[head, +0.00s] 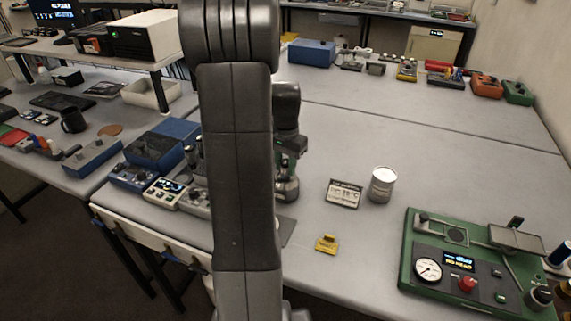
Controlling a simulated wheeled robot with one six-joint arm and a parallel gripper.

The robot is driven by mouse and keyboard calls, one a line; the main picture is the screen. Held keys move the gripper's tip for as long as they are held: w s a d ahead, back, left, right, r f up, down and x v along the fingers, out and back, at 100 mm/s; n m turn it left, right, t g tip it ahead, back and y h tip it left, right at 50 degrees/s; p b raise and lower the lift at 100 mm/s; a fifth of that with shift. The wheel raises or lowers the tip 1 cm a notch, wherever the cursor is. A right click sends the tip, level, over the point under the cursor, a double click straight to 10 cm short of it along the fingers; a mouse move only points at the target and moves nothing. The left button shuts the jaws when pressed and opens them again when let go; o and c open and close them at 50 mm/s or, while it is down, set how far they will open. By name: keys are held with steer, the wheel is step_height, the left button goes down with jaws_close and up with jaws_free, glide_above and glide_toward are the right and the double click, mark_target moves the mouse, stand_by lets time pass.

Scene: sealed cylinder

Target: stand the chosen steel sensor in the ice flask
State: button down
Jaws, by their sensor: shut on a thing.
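The ice flask (383,192) is a short grey can filled with white to its rim. It stands upright on the table, right of my arm. My wrist and gripper (287,178) hang down just left of the flask, apart from it and partly behind my thick dark arm link. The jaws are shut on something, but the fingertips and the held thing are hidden. I cannot make out any steel sensor.
A small yellow block (326,244) lies in front of the card. A green instrument panel (470,267) with gauge and display fills the near right. Blue boxes (153,150) and small meters (164,193) crowd the left. The table behind the flask is clear.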

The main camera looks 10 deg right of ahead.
steer(key=shift+f, duration=0.2)
steer(key=c, duration=1.1)
jaws_free()
steer(key=shift+r, duration=0.15)
step_height(320, 180, up, 12)
steer(key=shift+b, duration=0.3)
